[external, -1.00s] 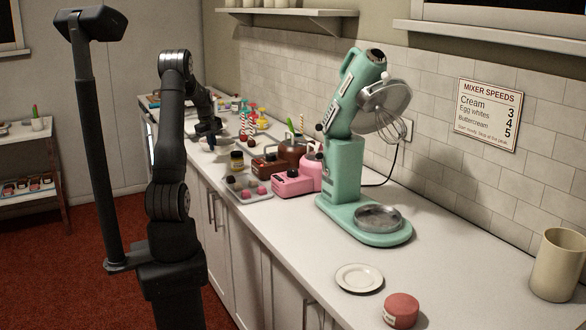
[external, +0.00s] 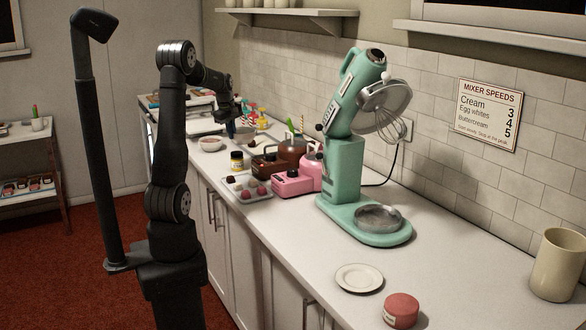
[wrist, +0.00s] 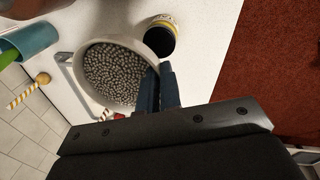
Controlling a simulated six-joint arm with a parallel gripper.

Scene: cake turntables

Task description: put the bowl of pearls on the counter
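The bowl of pearls (wrist: 112,75) is a pale round bowl filled with small grey pearls, seen from above in the wrist view. My gripper (wrist: 157,72) has its two dark fingers close together at the bowl's rim, and they look shut on it. In the external view my gripper (external: 238,110) is above the far part of the white counter (external: 290,240). I cannot clearly make out the held bowl there, or how high it is.
A dark-topped jar (wrist: 160,36) is beside the bowl; it also shows in the external view (external: 237,161). A teal cup (wrist: 32,38) and striped stick (wrist: 28,91) are wall-side. Another bowl (external: 210,144), a sweets tray (external: 247,190) and mint mixer (external: 345,170) occupy the counter.

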